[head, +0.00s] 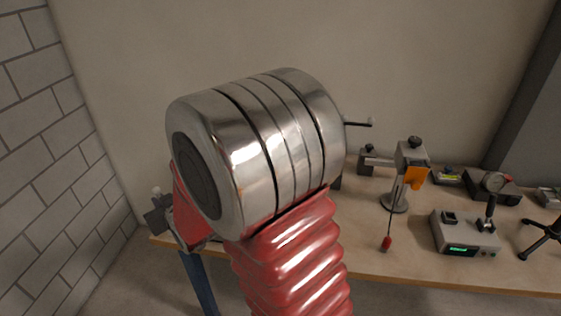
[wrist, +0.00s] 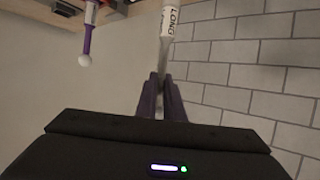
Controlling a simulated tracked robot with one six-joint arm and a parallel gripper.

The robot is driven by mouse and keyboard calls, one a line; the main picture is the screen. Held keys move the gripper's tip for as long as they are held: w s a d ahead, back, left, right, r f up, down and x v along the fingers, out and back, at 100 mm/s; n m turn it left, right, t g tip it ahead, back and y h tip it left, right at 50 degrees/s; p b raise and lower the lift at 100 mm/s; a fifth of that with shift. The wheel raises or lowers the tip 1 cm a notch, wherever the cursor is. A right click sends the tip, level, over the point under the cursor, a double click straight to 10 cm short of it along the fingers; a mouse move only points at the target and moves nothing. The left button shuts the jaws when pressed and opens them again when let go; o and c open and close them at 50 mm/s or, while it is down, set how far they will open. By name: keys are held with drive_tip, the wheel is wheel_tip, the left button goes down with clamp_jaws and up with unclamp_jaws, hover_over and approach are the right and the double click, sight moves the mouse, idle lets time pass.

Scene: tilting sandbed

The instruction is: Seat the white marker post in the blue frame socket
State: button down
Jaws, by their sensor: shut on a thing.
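In the wrist view, my gripper (wrist: 162,88) has its two dark fingers closed on a slim white post (wrist: 169,24) marked "LONG". The post runs from between the fingers to the top edge of the picture, where its far end is cut off. I take it to be the white marker post. In the head view, my metal joint and red sleeve cover the middle of the picture, and I cannot make out the post there. I cannot identify the blue frame socket in either view.
A workbench (head: 310,255) runs along the wall. It carries a stand (head: 411,157) with a hanging red bob (head: 387,243), a grey instrument box (head: 465,236) and a black tripod (head: 541,238). A purple rod with a white ball (wrist: 86,42) shows left of the post in the wrist view.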

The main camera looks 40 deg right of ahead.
drive_tip(key=s+d+r, duration=0.2)
drive_tip(key=d+r, duration=0.1)
drive_tip(key=d, duration=0.5)
drive_tip(key=s+d+r, duration=0.2)
drive_tip(key=s+d, duration=0.1)
drive_tip(key=d, duration=0.5)
drive_tip(key=s+d+r, duration=0.2)
drive_tip(key=d+r, duration=0.1)
drive_tip(key=d, duration=0.6)
drive_tip(key=s+d, duration=0.6)
drive_tip(key=s, duration=0.3)
drive_tip(key=shift+d+f, duration=0.25)
drive_tip(key=shift+f, duration=0.15)
drive_tip(key=shift+w+f, duration=0.1)
drive_tip(key=shift+f, duration=0.1)
wheel_tip(320, 180, down, 9)
